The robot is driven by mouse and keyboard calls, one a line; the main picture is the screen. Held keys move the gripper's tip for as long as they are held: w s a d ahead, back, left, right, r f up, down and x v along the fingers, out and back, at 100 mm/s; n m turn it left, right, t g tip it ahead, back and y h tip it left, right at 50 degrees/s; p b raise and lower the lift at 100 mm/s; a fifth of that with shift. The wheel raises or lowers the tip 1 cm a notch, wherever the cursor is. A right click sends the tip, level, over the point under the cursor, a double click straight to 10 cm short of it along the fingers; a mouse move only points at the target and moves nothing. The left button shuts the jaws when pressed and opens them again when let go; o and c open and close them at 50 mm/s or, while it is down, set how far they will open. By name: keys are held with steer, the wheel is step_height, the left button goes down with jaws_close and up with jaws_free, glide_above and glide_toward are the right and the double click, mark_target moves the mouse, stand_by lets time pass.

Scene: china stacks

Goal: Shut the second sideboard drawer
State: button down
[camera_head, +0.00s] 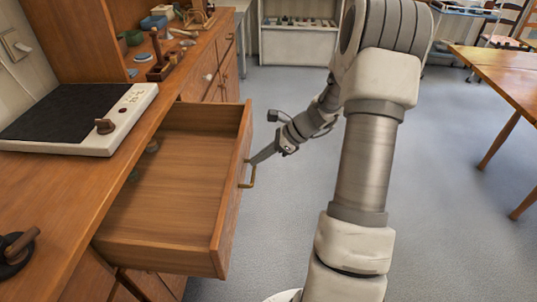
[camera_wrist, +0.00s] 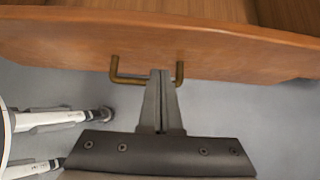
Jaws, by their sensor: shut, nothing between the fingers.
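The sideboard drawer (camera_head: 165,205) is pulled well out from the wooden sideboard (camera_head: 75,190). My gripper (camera_head: 255,160) is at the drawer front by the handle. In the wrist view my gripper's fingers (camera_wrist: 160,75) are together, with their tips between the two posts of the handle. I cannot tell whether they touch the drawer front.
A hotplate-like device (camera_head: 75,120) with a black top sits on the sideboard, with bowls and small items behind it. A wooden table (camera_head: 500,75) stands at the right. The grey floor (camera_head: 440,190) between is clear.

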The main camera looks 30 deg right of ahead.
mark_target(242, 169)
steer(key=shift+x, duration=1.5)
steer(key=shift+a, duration=0.1)
steer(key=w+a+p, duration=0.1)
steer(key=w+a, duration=0.4)
steer(key=a, duration=0.2)
steer(key=w+a+p, duration=0.2)
steer(key=w+a, duration=0.3)
steer(key=a, duration=0.3)
steer(key=w+a+p, duration=0.1)
steer(key=w+a, duration=0.4)
steer(key=a, duration=0.2)
steer(key=shift+w+a, duration=0.1)
steer(key=shift+a, duration=0.1)
steer(key=shift+r, duration=0.1)
